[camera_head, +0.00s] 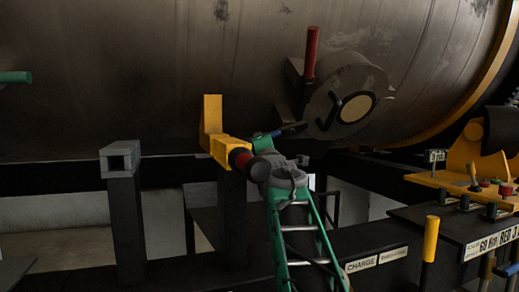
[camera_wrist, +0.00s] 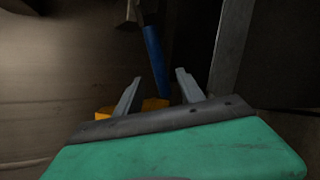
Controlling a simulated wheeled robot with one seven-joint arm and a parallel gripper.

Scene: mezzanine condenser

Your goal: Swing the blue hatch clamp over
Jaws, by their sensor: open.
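The blue clamp handle (camera_head: 293,128) is a dark bar at the left of the round hatch housing on the big tank. In the wrist view the blue bar (camera_wrist: 156,58) runs down from a small fitting at the top, with its lower end between the fingers as seen from there. My gripper (camera_wrist: 158,76) is open, with its two grey fingers apart and the bar's end in line with the gap. Whether the bar is truly between them in depth, or touches either one, I cannot tell. In the head view my gripper (camera_head: 276,134) is at the bar's left end.
A red handle (camera_head: 311,52) stands upright above the hatch housing (camera_head: 326,112). A yellow bracket (camera_head: 212,118) on a dark post is just left of my gripper. A grey square-tube post (camera_head: 122,160) stands farther left. A panel with yellow fittings (camera_head: 468,165) is at the right.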

